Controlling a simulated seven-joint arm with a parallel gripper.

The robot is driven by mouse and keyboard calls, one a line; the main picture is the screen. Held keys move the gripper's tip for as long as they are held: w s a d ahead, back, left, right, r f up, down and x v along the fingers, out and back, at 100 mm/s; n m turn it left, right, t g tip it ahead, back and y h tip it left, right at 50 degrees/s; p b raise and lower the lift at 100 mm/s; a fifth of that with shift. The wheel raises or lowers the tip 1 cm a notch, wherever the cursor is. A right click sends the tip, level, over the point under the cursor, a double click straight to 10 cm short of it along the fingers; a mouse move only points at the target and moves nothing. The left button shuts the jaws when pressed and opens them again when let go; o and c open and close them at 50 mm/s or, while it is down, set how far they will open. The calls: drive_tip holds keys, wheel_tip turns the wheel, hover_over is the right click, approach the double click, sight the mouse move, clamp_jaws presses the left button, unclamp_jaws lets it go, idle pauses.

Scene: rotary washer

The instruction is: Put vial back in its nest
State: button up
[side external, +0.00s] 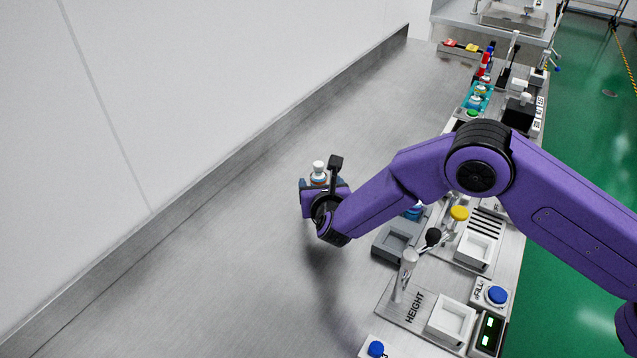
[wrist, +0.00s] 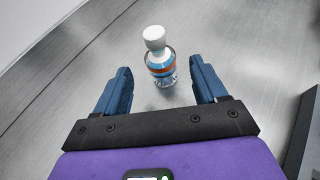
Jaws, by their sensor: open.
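The vial, with a white cap, clear glass and a blue and orange label, stands on the bare steel bench in the wrist view (wrist: 158,62). In the side external view its white cap and label (side external: 319,173) show just behind my gripper (side external: 318,186). My gripper is open, with its blue fingers on either side of the vial, in the wrist view (wrist: 160,75). Gaps show between the vial and both fingers. A grey block with a square recess (side external: 397,240) lies to the right of my gripper; I cannot tell whether it is the vial's nest.
A HEIGHT station (side external: 412,306) with a white tray stands at the front right, beside a blue button (side external: 497,294). A yellow-capped item (side external: 459,213) and more fixtures line the right bench edge. A wall (side external: 150,215) bounds the left. The middle of the bench is clear.

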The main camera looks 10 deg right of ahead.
sight(319, 179)
drive_tip(key=shift+x, duration=2.75)
drive_tip(key=c, duration=1.1)
drive_tip(key=shift+c, duration=0.4)
drive_tip(key=shift+r, duration=0.2)
